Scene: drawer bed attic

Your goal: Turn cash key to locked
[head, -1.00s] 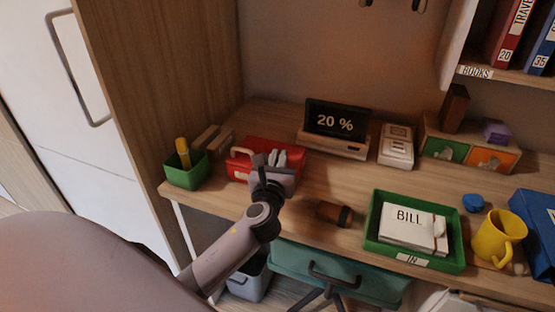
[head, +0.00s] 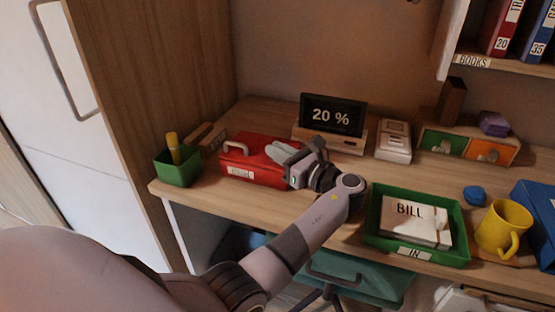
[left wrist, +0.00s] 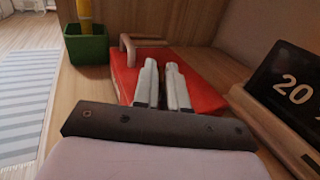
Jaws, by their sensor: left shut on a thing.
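The red cash box (head: 240,161) with a pale handle and a white front label stands on the desk's left part. It also shows in the left wrist view (left wrist: 200,92). My left gripper (head: 272,150) is at the box's right end, its pale fingers pointing left across it. In the left wrist view the fingers (left wrist: 160,64) are close together against the red box. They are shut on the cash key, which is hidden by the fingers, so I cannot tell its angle. My right gripper is out of view.
A green pen cup (head: 178,168) stands left of the box. A screen reading 20 % (head: 331,117) stands behind my gripper. A green tray (head: 378,243) with papers and a yellow mug (head: 503,228) are to the right. The wooden cabinet side bounds the left.

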